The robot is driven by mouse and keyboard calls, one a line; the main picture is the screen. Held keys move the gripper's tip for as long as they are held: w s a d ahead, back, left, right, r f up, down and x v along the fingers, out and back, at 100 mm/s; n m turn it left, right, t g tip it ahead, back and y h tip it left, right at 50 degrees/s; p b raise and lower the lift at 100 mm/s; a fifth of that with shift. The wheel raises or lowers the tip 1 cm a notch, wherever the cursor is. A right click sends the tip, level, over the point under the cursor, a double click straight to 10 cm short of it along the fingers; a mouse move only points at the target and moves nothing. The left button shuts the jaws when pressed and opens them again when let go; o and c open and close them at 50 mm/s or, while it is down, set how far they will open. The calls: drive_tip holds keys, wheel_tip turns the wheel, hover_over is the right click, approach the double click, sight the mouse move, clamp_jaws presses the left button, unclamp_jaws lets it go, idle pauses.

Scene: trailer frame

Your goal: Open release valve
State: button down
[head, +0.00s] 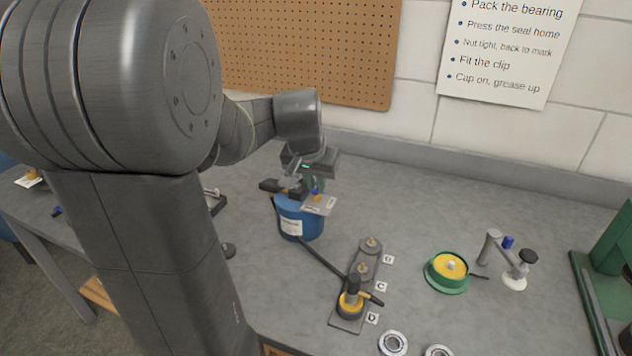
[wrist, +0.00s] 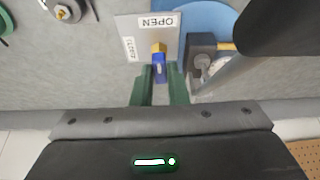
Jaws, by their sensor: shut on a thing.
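The release valve is a small brass body with a blue lever (wrist: 159,70) on a pale plate (wrist: 136,28) in the wrist view. The plate carries an OPEN label (wrist: 158,21) and a second label (wrist: 130,49), turned sideways and hard to read. The lever points down the picture, away from the OPEN label. My gripper (wrist: 160,82) has its green fingers on either side of the lever, shut on it. In the head view, my gripper (head: 313,184) is over the plate (head: 320,208) beside the blue drum (head: 293,226), partly hiding the lever.
A dark hose (head: 318,262) runs from the drum to a grey block (head: 342,324) marked with letters. A green and yellow round pan (head: 447,272) and a metal stand (head: 488,246) sit at right. Bearings (head: 393,343) lie at the front.

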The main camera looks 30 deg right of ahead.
idle(0.4)
drive_tip(key=c, duration=1.4)
unclamp_jaws()
drive_tip(key=shift+c, duration=0.2)
drive_tip(key=shift+r, duration=0.1)
drive_tip(key=v, duration=1.3)
drive_tip(key=shift+a+r+p, duration=0.15)
drive_tip(key=shift+r+p, duration=0.1)
drive_tip(key=shift+p, duration=0.15)
drive_tip(key=shift+f, duration=0.15)
drive_tip(key=b+x, duration=0.1)
drive_tip(key=x, duration=1.3)
drive_tip(key=shift+s+r, duration=0.1)
drive_tip(key=shift+r, duration=0.15)
